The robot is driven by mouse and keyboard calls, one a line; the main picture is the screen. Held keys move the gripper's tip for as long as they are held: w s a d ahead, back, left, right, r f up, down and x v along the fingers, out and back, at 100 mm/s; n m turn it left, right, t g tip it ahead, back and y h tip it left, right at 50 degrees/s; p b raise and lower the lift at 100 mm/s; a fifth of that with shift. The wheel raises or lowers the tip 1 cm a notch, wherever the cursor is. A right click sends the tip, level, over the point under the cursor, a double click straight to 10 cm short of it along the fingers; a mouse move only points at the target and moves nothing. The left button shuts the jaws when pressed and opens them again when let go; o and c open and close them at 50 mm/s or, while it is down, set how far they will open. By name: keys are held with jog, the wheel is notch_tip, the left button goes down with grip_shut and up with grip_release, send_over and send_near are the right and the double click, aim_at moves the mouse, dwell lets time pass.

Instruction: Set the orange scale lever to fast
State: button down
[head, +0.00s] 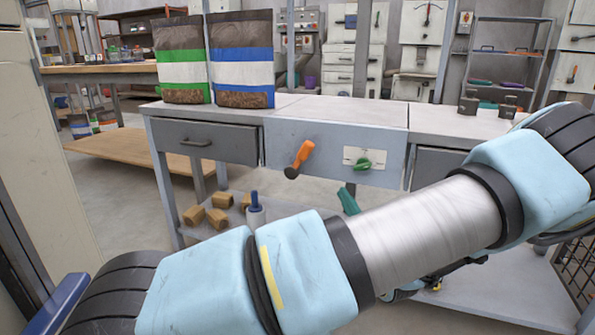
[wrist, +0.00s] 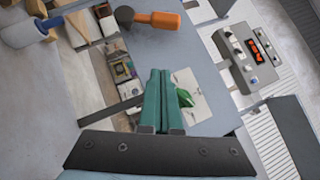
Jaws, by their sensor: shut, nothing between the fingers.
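The orange scale lever (head: 302,153) is on the grey front panel of the bench, slanting from upper right to a dark rounded end at lower left. In the wrist view the orange lever (wrist: 158,20) lies near the top edge, its dark end to the left. I cannot read any fast mark. My gripper (wrist: 159,74) has teal fingers pressed together and empty, below the lever in that view and apart from it. In the head view, a teal finger of my gripper (head: 348,201) shows below the panel's lower edge, right of the lever; my arm hides the rest.
A green knob (head: 363,163) on a white plate is right of the lever; the green knob (wrist: 184,97) is close beside my fingers in the wrist view. A scale display (wrist: 262,46) sits on the bench top. Two pellet bags (head: 242,60) stand at the back left.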

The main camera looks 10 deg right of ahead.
aim_at(300, 159)
jog(key=shift+t, duration=0.3)
jog(key=shift+w+a, duration=0.1)
jog(key=b+x, duration=0.2)
jog(key=x, duration=0.7)
jog(key=shift+w+a, duration=0.1)
jog(key=shift+w, duration=0.25)
jog(key=shift+w+a+r+b, duration=0.45)
jog(key=shift+a+r, duration=0.25)
jog(key=shift+a, duration=0.25)
jog(key=shift+w+a+r, duration=0.35)
jog(key=shift+a+r, duration=0.1)
jog(key=shift+a, duration=0.1)
jog(key=shift+r, duration=0.1)
